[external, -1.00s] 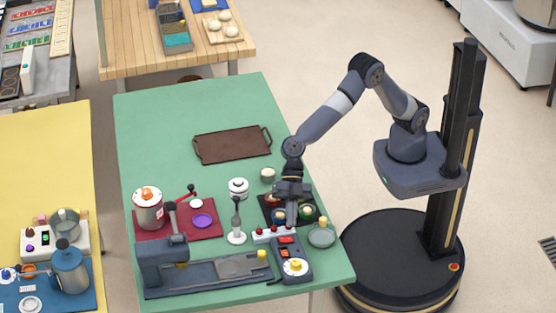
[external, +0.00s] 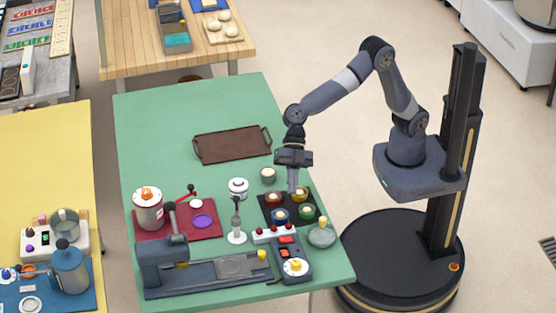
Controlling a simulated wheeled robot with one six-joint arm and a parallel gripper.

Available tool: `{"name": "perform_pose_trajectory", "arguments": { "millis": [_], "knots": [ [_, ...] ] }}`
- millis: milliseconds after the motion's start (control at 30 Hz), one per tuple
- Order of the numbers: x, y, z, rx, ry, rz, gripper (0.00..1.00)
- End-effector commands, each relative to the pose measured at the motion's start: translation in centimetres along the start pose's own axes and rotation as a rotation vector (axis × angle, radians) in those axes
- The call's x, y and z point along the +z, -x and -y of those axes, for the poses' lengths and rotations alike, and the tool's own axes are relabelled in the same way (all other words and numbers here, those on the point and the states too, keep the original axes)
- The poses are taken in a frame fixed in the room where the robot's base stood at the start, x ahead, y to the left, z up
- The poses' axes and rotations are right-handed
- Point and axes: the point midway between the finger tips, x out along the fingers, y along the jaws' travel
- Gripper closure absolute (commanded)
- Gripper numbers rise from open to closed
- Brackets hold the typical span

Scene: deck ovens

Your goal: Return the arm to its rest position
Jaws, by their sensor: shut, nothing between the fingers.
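My gripper (external: 292,189) points straight down above the back part of a dark tray (external: 291,208) on the green table. Its fingers are together and hold nothing. My arm reaches left from its column, with the elbow raised high and bent. Another cup at the back right of the tray is partly behind my fingers. I cannot tell how far the fingertips are above the cups.
A brown tray (external: 232,145) lies behind on the green table (external: 160,115). The table's back right is clear.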

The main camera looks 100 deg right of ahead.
Motion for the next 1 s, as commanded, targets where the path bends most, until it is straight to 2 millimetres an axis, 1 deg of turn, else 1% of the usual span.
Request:
{"name": "perform_pose_trajectory", "arguments": {
  "millis": [33, 267, 333, 500, 633, 800, 1000],
  "knots": [
    [0.3, -0.3, 0.3, -0.004, -0.003, -0.001, 1.00],
    [0.3, -0.4, 1.0, -0.028, -0.029, 0.001, 1.00],
    [-0.1, -1.3, 0.8, -0.035, -0.034, 0.002, 1.00],
    [-0.1, -3.9, 0.7, -0.034, -0.033, 0.001, 1.00],
    [-0.1, -5.1, 0.7, -0.032, -0.032, 0.001, 1.00],
    [-0.1, -5.7, 0.6, -0.030, -0.032, 0.001, 1.00],
    [-0.1, -5.7, 0.6, -0.030, -0.032, 0.001, 1.00]
  ]
}}
